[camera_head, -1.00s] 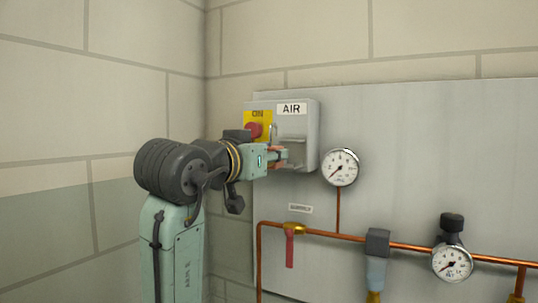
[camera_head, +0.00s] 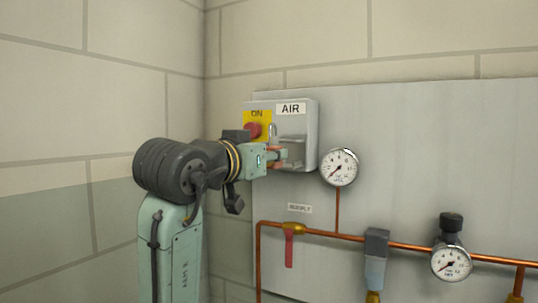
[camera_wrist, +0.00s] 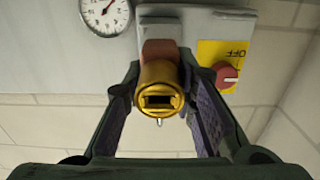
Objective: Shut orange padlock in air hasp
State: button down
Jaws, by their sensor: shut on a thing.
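My gripper (camera_head: 281,155) is at the front of the grey box marked AIR (camera_head: 309,134). In the wrist view its two fingers (camera_wrist: 159,80) are on either side of the orange padlock (camera_wrist: 160,50), shut on it. A round brass end with a dark slot (camera_wrist: 158,98) faces the camera, and a small silver tip shows below it. In the head view only a bit of orange shows at the fingertips. A silver loop (camera_head: 273,130) stands just above them. I cannot tell whether the shackle passes through the hasp or is closed; fingers and padlock hide that part.
A red knob (camera_head: 253,130) on a yellow ON/OFF plate (camera_head: 262,117) is left of the loop. A pressure gauge (camera_head: 340,167) is right of the box. Copper pipe (camera_head: 336,235) with a red-handled valve (camera_head: 289,248) runs below. A side wall is close left of my arm.

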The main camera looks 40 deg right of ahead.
jog(key=shift+d, duration=0.2)
jog(key=shift+x, duration=2.8)
jog(key=shift+w+d+r, duration=0.25)
jog(key=shift+d+r, duration=0.05)
jog(key=shift+r, duration=0.1)
jog(key=shift+d+f, duration=0.1)
jog(key=shift+f, duration=0.1)
jog(key=c, duration=1.7)
grip_release()
jog(key=o, duration=0.3)
jog(key=shift+w+d+f, duration=0.1)
jog(key=shift+d+f, duration=0.25)
jog(key=shift+d, duration=0.25)
jog(key=o, duration=0.3)
jog(key=shift+a, duration=0.3)
